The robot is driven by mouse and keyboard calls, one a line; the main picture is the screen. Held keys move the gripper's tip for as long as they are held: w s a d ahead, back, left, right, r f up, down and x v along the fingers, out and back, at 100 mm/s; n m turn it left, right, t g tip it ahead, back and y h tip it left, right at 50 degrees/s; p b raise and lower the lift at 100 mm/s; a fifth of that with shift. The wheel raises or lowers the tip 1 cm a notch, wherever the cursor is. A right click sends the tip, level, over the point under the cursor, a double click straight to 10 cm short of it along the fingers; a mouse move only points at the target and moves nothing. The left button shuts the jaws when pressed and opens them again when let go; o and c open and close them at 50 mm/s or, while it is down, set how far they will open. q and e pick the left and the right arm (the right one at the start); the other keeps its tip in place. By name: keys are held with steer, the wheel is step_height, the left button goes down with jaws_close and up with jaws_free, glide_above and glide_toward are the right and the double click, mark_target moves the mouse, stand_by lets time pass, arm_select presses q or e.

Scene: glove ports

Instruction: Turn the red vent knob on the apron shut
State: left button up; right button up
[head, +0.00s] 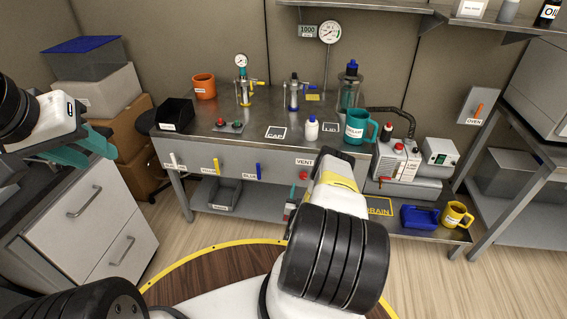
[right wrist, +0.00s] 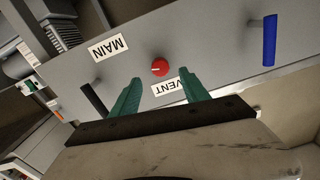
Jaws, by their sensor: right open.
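The red vent knob (head: 303,175) is on the grey front apron (head: 228,166) of the bench, below the VENT label (head: 304,161). In the right wrist view the knob (right wrist: 160,68) shows whole, with a small pale mark toward its left side. My right gripper (right wrist: 161,84) is open and empty. Its green fingers point at the apron on either side of the knob's line, with the knob just beyond the tips; I see no contact. In the head view my right arm partly covers this gripper (head: 296,194). My left gripper (head: 88,153) is open and empty at the far left, away from the bench.
A black lever (right wrist: 95,100) and a blue lever (right wrist: 269,40) stick out from the apron beside the knob. White, yellow and blue levers (head: 258,171) line the apron in the head view. A teal mug (head: 358,127) and white bottle (head: 312,128) stand on the bench above.

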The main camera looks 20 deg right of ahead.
mark_target(303, 178)
steer(key=x, duration=0.6)
jaws_close()
